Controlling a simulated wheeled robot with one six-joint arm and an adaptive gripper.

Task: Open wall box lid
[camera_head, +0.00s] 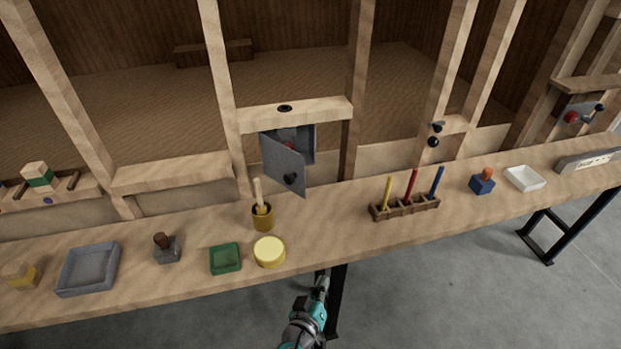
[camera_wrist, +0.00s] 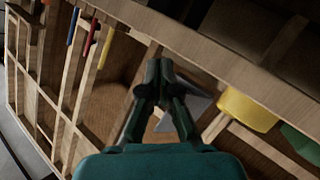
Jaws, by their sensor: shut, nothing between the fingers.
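The grey wall box (camera_head: 308,143) hangs under a short wooden shelf between two posts. Its lid (camera_head: 278,161) stands open at an angle, swung out toward the bench, with a black knob (camera_head: 291,179) on its face. A red part (camera_head: 287,146) shows inside the box. My gripper (camera_head: 322,277) is at the front edge of the bench, low and well apart from the lid. In the wrist view my gripper (camera_wrist: 159,65) is shut and empty. A grey panel (camera_wrist: 198,104), likely the lid, shows partly behind its fingers.
On the bench (camera_head: 330,222) stand a yellow round tub (camera_head: 269,252), a green tray (camera_head: 225,258) and a dark yellow cup (camera_head: 262,217) with a wooden stick. A rack (camera_head: 405,209) with coloured rods stands to the right. Bare bench lies between tub and rack.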

